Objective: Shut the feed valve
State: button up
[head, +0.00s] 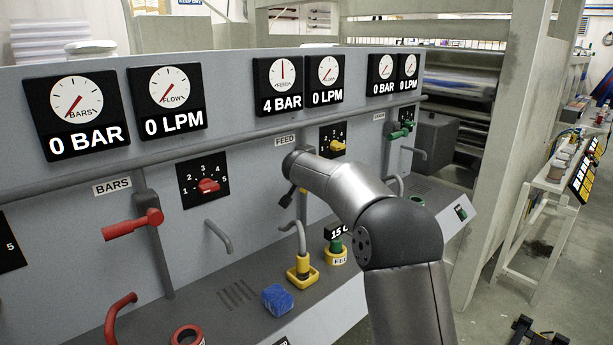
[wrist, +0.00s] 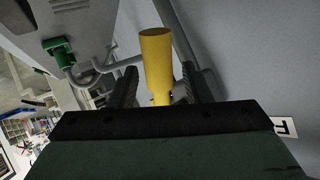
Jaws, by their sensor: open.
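The feed valve's yellow handle (wrist: 156,60) shows in the wrist view, standing between the two dark fingers of my gripper (wrist: 158,84). The fingers are open, one on each side, with visible gaps to the handle. In the head view the FEED label (head: 285,140) is on the panel, above and left of my arm's wrist. There my arm hides most of the valve and my gripper; only a dark finger piece shows below the wrist. Whether a finger touches the handle lower down is hidden.
Left on the panel is a red valve (head: 133,225) under BARS; right is a green valve (head: 401,131). Gauges (head: 280,86) read 4 BAR and 0 LPM above FEED. A blue block (head: 277,299) and a yellow-based hose fitting (head: 302,272) sit on the ledge below.

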jog(key=b+v, duration=0.3)
jog(key=v, duration=1.4)
jog(key=shift+a+f, duration=0.1)
jog(key=shift+f, duration=0.05)
